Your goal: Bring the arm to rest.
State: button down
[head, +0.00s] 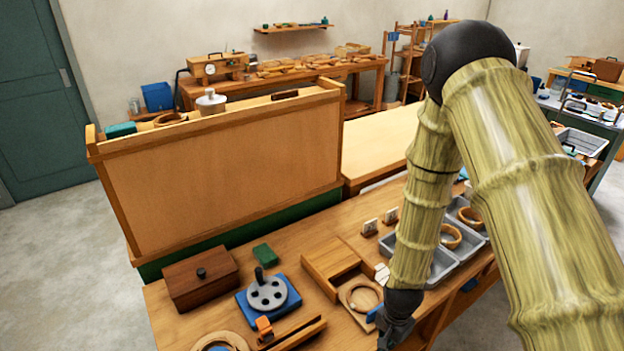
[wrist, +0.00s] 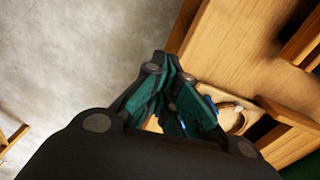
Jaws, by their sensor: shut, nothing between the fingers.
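My gripper (head: 392,335) is at the bottom of the head view, low by the front edge of the wooden workbench (head: 222,308). My bamboo-patterned arm reaches down to it from the right and hides part of the bench. In the wrist view the gripper's fingers (wrist: 163,70) are dark with green pads. The fingertips come together with nothing held between them. Below the fingers the wrist view shows grey floor on the left and the bench edge on the right.
A wooden tray with a round recess (head: 361,297) lies close left of the gripper. Grey bins (head: 441,262) with wooden rings stand to the right. A dark wooden box (head: 200,278) and a blue fixture with a grey disc (head: 268,294) sit farther left. A tall panel (head: 220,165) stands behind.

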jog(key=s+d+f+n+b, duration=0.1)
jog(key=s+f+n+b, duration=0.3)
jog(key=s+f, duration=0.4)
jog(key=s+d+f+n+b, duration=0.1)
jog(key=s+f+n+b, duration=0.2)
jog(key=s, duration=1.3)
notch_tip(320, 180, down, 6)
jog(key=n, duration=0.2)
jog(key=shift+d+n+b, duration=0.35)
jog(key=shift+n, duration=0.05)
jog(key=shift+s+r, duration=0.1)
